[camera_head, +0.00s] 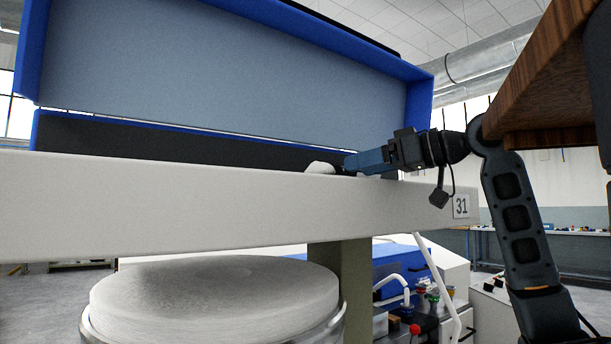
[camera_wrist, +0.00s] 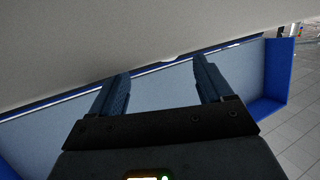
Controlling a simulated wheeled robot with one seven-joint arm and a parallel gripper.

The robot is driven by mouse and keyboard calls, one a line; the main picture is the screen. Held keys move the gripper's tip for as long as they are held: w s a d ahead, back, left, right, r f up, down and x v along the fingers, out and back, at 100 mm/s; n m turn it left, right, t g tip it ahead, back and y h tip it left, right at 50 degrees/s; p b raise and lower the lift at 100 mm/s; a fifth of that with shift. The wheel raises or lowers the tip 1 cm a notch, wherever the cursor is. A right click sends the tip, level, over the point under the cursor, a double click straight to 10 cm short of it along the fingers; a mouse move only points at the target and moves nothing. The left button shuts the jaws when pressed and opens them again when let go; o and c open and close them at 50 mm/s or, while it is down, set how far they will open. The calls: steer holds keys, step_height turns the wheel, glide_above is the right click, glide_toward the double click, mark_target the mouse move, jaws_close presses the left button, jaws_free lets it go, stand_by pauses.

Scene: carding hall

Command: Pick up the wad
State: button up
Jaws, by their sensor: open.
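A small white wad (camera_head: 320,167) lies at the top edge of the pale beam (camera_head: 200,213), near its right part, in the head view. Its lower part is hidden by the beam edge. My gripper (camera_head: 348,163) comes in from the right, with its tip just right of the wad; I cannot tell whether they touch. In the wrist view my gripper (camera_wrist: 161,68) has its two blue fingers apart with nothing clearly held between them. A small pale patch shows beyond the fingertips there, too faint to tell whether it is the wad.
A blue-framed grey panel (camera_head: 230,75) rises behind the beam, close above my gripper. A wooden board (camera_head: 545,90) overhangs my arm at the upper right. A round drum of white fibre (camera_head: 215,300) stands below the beam. A number plate (camera_head: 461,206) marks the beam's right end.

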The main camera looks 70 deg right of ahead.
mark_target(329, 169)
steer(key=x, duration=0.2)
steer(key=p+x, duration=0.1)
steer(key=x, duration=0.5)
steer(key=shift+w+a+r, duration=0.1)
steer(key=shift+a+r, duration=0.25)
steer(key=shift+r, duration=0.05)
steer(key=c, duration=1.1)
